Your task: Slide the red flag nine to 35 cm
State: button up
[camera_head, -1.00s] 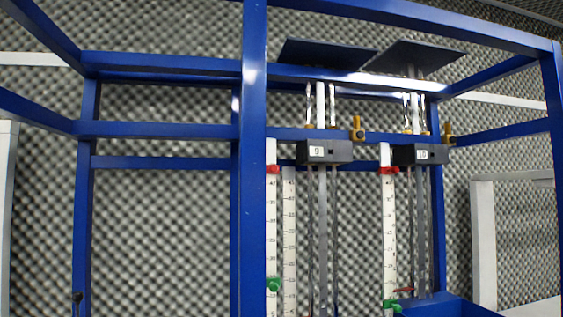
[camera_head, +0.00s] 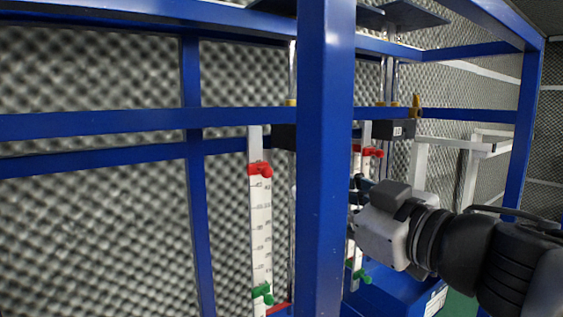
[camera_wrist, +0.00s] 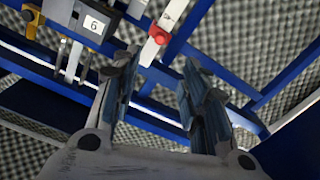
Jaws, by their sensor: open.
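A red flag (camera_head: 260,168) sits near the top of the left white scale (camera_head: 261,225), beside the black box (camera_head: 283,136) that stood marked 9 earlier and is now partly behind a blue post. Its exact reading is too small to tell. In the wrist view, a red flag (camera_wrist: 158,35) on a white scale lies just beyond my fingertips, beside a box whose label (camera_wrist: 94,24) reads 6 or an upside-down 9. My gripper (camera_wrist: 158,75) is open and empty, apart from the flag. In the head view my gripper (camera_head: 358,188) is right of the post, its fingertips partly hidden.
A thick blue post (camera_head: 325,160) stands in front of the scales, and blue bars cross the frame. The right scale has a red flag (camera_head: 372,152) and a green flag (camera_head: 361,274). Another green flag (camera_head: 262,294) is low on the left scale. Yellow clamps sit above.

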aim_at(270, 173)
jog(key=x, duration=1.6)
jog(key=shift+w+a+b, duration=0.2)
jog(key=shift+w+b, duration=0.05)
jog(key=shift+b, duration=0.05)
grip_shut()
